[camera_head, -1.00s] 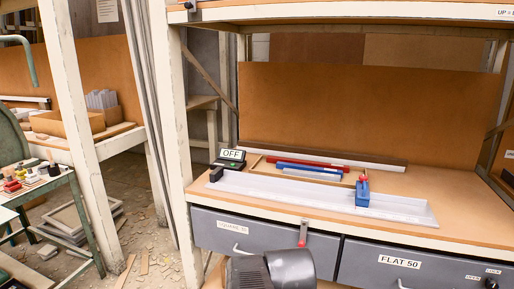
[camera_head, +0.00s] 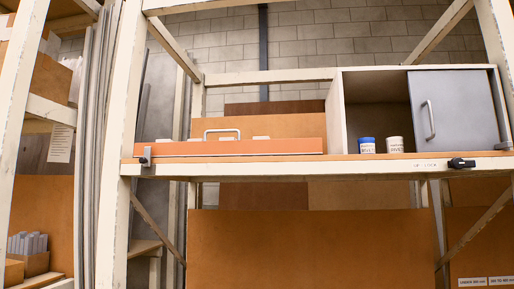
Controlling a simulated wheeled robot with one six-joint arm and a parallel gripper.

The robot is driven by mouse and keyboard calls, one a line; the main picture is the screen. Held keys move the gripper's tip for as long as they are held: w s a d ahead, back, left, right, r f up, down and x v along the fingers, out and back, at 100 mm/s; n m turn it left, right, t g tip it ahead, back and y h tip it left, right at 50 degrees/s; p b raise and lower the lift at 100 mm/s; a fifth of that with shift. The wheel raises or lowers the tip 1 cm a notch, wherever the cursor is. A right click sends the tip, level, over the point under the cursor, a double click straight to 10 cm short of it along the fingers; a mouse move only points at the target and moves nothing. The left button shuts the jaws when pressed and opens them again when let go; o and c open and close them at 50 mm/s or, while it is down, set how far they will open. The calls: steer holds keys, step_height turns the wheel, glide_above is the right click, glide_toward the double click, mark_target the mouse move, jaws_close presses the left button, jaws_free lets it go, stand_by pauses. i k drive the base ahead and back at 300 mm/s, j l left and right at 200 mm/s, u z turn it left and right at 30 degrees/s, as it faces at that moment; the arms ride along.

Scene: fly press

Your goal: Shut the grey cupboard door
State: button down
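The grey cupboard door (camera_head: 462,108) is at the upper right, on a pale box-shaped cupboard (camera_head: 337,122) that stands on the upper shelf. The door covers the right part of the cupboard front. A pale upright handle (camera_head: 431,120) is near the door's left edge. I cannot tell whether the door slides or swings. My gripper is not in view.
An orange panel with a handle (camera_head: 230,148) is to the left. A black fitting (camera_head: 461,163) is on the shelf edge (camera_head: 300,170).

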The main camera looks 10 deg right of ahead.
mark_target(452, 110)
steer(key=z, duration=1.6)
